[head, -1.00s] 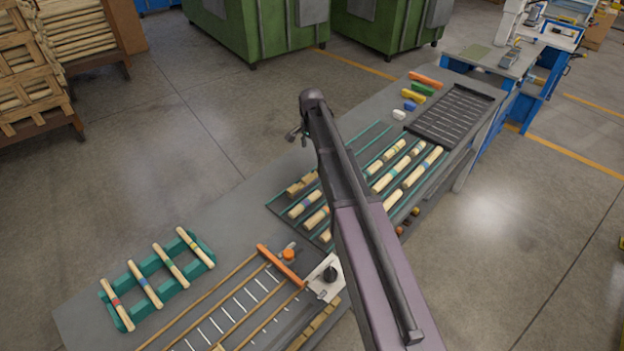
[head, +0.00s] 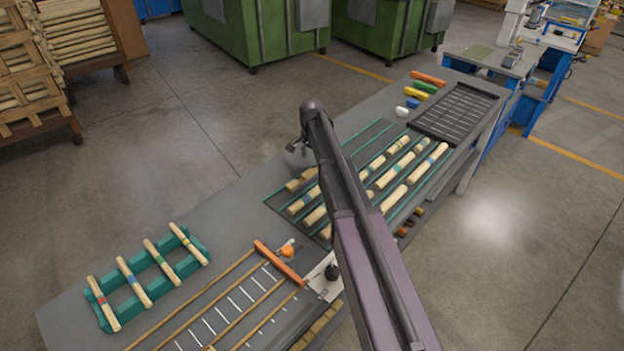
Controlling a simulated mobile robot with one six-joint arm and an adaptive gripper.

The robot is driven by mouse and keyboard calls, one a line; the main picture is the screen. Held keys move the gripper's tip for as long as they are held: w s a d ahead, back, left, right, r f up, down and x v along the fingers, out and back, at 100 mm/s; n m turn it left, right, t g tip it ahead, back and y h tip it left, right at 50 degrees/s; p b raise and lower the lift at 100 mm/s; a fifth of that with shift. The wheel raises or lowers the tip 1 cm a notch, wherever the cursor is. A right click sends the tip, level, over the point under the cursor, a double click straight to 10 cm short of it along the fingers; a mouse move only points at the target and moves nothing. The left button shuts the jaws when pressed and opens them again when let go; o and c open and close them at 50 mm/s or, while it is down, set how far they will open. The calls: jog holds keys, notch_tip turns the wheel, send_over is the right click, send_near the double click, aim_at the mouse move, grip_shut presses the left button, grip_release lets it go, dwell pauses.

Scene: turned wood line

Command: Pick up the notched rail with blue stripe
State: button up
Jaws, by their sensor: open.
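A teal rack (head: 166,290) at the near left holds several pale wooden pieces side by side, each with a coloured band. The piece with the blue stripe (head: 133,281) is second from the left, between the red-banded piece (head: 103,303) and the green-banded piece (head: 162,263). Any notches are too small to make out. My gripper (head: 296,146) shows only in part beside the far end of my arm, over the bench's back edge. It is open and far from the rack, up and to its right. Most of it is hidden.
A dark slotted tray (head: 352,178) of banded wooden pieces lies partly behind my arm. A jig with an orange bar (head: 278,263) stands right of the rack. A black grid tray (head: 455,113) and coloured blocks (head: 421,87) lie at the far end. Bare bench surface surrounds the rack.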

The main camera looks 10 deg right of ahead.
aim_at(312, 170)
jog(key=shift+f+b, duration=0.4)
jog(key=shift+f, duration=0.3)
jog(key=shift+f, duration=0.1)
jog(key=shift+w+f+b, duration=0.15)
jog(key=shift+f+b, duration=2.35)
jog(key=shift+b, duration=0.1)
grip_shut()
